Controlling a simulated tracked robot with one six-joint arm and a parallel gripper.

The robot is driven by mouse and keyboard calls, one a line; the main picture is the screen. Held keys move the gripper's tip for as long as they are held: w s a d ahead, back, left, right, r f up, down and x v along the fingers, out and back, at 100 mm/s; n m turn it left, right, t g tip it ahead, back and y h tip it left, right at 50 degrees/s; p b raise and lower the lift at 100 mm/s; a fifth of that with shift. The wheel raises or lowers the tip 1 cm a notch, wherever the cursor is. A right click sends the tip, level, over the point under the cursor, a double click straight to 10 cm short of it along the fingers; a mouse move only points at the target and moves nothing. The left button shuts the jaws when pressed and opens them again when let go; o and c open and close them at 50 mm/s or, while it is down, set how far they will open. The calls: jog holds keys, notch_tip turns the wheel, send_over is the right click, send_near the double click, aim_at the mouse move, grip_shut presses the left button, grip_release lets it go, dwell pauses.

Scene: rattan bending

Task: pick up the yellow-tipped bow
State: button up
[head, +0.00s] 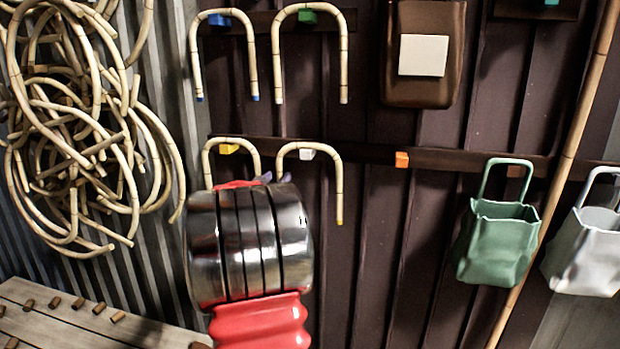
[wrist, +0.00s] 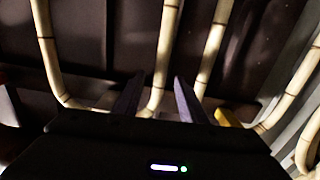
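The yellow-tipped bow (head: 338,185) is a pale bent rattan hoop hanging on a white peg (head: 307,154) in the lower row. Its right leg ends in a yellow tip; its left leg runs down behind my gripper. My gripper (head: 276,178) is open in front of that left leg. The wrist view, seemingly upside down, shows the same bow (wrist: 45,45). One of its legs appears between the two dark fingers of my gripper (wrist: 158,90), with gaps on both sides. I cannot tell how far the fingers reach around it.
Another bow (head: 206,160) hangs on a yellow peg (head: 229,149), one leg close beside my left finger. Two bows hang above on blue (head: 219,20) and green (head: 307,16) pegs. An orange peg (head: 402,159) is empty. Green (head: 495,245) and white (head: 585,255) baskets hang right.

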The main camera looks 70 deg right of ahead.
aim_at(278, 176)
jog(key=shift+w+d, duration=0.2)
jog(key=shift+d, duration=1.35)
jog(key=shift+c, duration=0.5)
grip_shut()
